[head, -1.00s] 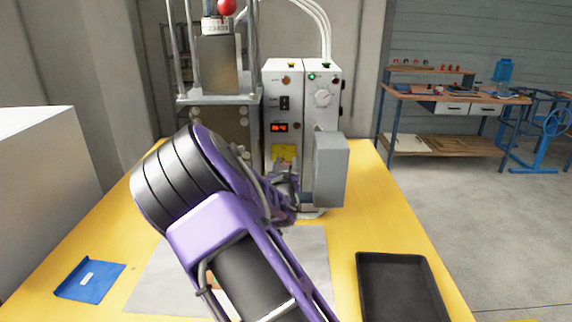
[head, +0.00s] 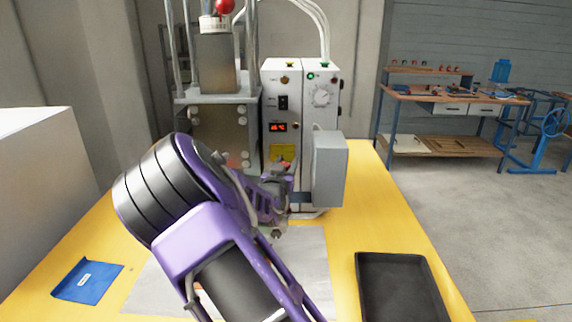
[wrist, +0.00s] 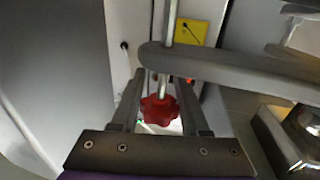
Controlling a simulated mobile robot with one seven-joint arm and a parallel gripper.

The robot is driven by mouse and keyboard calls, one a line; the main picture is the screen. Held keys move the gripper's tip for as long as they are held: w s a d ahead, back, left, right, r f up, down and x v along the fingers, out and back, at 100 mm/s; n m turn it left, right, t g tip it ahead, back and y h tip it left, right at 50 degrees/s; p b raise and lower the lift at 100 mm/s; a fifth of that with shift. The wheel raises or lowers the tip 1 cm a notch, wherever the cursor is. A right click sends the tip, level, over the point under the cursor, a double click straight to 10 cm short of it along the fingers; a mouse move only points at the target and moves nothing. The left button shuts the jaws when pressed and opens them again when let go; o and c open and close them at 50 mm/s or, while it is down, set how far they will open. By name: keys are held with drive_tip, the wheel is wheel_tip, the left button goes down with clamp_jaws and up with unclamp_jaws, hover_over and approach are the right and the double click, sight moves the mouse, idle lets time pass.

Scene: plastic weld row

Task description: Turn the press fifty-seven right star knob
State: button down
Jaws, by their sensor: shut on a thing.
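A red star knob (wrist: 160,110) on a thin metal stem shows in the wrist view, between the two fingers of my gripper (wrist: 160,92). My gripper is shut on it. The stem runs up from the knob past a grey bar (wrist: 230,68). In the head view my gripper (head: 277,190) is low in front of the white control box (head: 302,140), just left of a grey box (head: 330,170).
The press frame (head: 218,98) stands at the back of the yellow table (head: 375,215). The grey box stands close to the right of my gripper. A black tray (head: 400,290) lies front right, a blue folder (head: 88,280) front left. A white cabinet (head: 30,180) stands at the left.

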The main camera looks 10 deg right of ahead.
drive_tip(key=shift+c, duration=2.1)
unclamp_jaws()
drive_tip(key=v, duration=1.7)
drive_tip(key=shift+s+p, duration=0.25)
drive_tip(key=shift+p, duration=0.05)
